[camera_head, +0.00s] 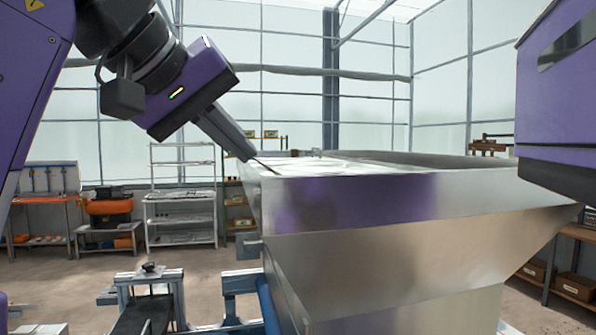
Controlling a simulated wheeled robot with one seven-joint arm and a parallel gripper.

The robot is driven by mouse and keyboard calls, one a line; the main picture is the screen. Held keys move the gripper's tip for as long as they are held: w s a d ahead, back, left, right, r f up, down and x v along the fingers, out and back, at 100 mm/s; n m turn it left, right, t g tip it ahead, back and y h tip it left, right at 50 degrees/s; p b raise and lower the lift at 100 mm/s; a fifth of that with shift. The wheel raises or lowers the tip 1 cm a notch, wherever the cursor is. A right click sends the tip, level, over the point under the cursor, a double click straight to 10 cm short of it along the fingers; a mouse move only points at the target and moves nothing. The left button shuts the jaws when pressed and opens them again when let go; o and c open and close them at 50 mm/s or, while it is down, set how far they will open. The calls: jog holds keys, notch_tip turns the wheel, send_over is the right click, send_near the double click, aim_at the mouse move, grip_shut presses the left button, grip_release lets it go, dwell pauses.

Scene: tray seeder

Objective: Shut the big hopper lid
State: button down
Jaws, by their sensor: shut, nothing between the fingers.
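The big metal hopper (360,205) fills the centre and right of the view, with a broad shiny front wall that slopes inward lower down. Its top is seen almost edge-on. A pale, flat surface (315,175) shows at the left of the top, and a darker grey strip lies along the far right rim. I cannot tell how far the lid is open or which surface is the lid. My gripper (251,156) reaches down from the upper left, shut and empty, its tip at the hopper's top left edge. I cannot tell whether it touches.
A conveyor-like frame (150,300) with a dark belt stands left of the hopper. Behind are a white shelf rack (181,200), a bench with orange items (108,208) and another orange-topped bench (42,202). Boxes (575,288) sit on a shelf at right. Open floor shows at left.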

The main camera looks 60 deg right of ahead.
aim_at(299, 176)
jog(key=s+a+r+y, duration=0.3)
jog(key=s+r+y, duration=0.1)
jog(key=s, duration=0.2)
jog(key=shift+m, duration=0.4)
jog(key=p+x, duration=0.2)
jog(key=x, duration=0.8)
jog(key=shift+s+d, duration=0.1)
jog(key=shift+d, duration=0.2)
